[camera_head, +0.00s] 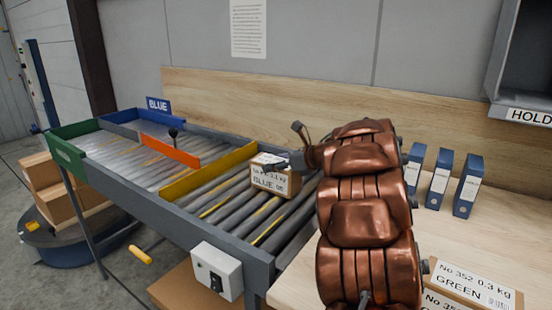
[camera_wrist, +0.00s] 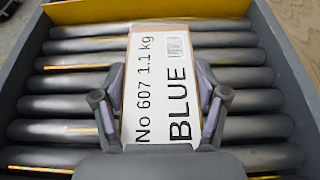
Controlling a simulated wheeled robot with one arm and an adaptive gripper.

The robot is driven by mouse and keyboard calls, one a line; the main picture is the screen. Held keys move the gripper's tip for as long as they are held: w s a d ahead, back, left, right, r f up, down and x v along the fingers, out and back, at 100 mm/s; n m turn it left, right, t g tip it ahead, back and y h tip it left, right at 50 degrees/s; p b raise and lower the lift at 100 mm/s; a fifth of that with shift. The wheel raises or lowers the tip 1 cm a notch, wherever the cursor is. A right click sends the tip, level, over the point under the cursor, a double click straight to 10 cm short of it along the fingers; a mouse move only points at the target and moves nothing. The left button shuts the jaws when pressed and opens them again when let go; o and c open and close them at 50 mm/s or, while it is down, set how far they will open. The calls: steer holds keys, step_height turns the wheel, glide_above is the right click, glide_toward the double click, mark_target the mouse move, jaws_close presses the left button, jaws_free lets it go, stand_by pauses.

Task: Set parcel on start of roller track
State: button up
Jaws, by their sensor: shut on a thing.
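The parcel (camera_head: 272,178) is a small brown box with a white label; in the wrist view (camera_wrist: 163,85) the label reads No 607, 1.1 kg, BLUE. It sits at the roller track (camera_head: 215,207), over the rollers at the near end; I cannot tell if it rests on them or is just above. My gripper (camera_wrist: 160,105) has one finger on each side of the parcel and is shut on it. In the head view my copper-coloured arm hides the right end of the track and part of my gripper (camera_head: 290,163).
A yellow bar (camera_head: 208,172) and an orange bar (camera_head: 170,151) cross the track beyond the parcel. A switch box (camera_head: 217,271) hangs on its front side. Blue binders (camera_head: 438,180) and GREEN parcels (camera_head: 475,283) stand on the wooden table at right. Boxes (camera_head: 58,188) lie at far left.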

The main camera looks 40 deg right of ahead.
stand_by(0.3)
steer(key=o, duration=1.8)
steer(key=shift+f, duration=0.1)
steer(key=shift+r, duration=0.2)
steer(key=v, duration=1.2)
steer(key=shift+s+f+b, duration=0.1)
steer(key=shift+f+b, duration=0.05)
steer(key=shift+b, duration=0.2)
